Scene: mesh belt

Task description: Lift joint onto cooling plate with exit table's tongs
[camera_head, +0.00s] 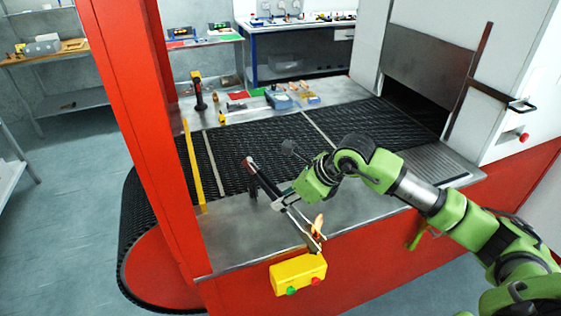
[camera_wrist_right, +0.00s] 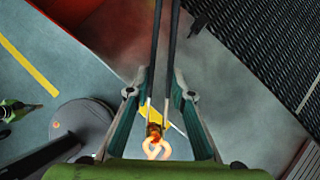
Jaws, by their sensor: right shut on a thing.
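My right gripper (camera_head: 284,201) is above the bare metal table at the belt's near side. It is shut on dark, long-handled tongs (camera_head: 262,179), whose thin arms slant down to the right. In the right wrist view the two tong rods (camera_wrist_right: 155,50) pass between my gripper's fingers (camera_wrist_right: 160,93). A glowing orange joint (camera_head: 318,224) is at the tong tips, near the table's front edge; it also glows in the wrist view (camera_wrist_right: 156,148). Whether the tips pinch it is not clear. A ribbed grey plate (camera_head: 440,163) lies at the right; I cannot tell whether it is the cooling plate. My left gripper is out of view.
A yellow button box (camera_head: 299,272) is fixed to the red front panel just below the joint. The black mesh belt (camera_head: 265,150) runs behind my gripper. A red post (camera_head: 140,110) stands at the left. Small tools and a blue device (camera_head: 278,97) lie on the far ledge.

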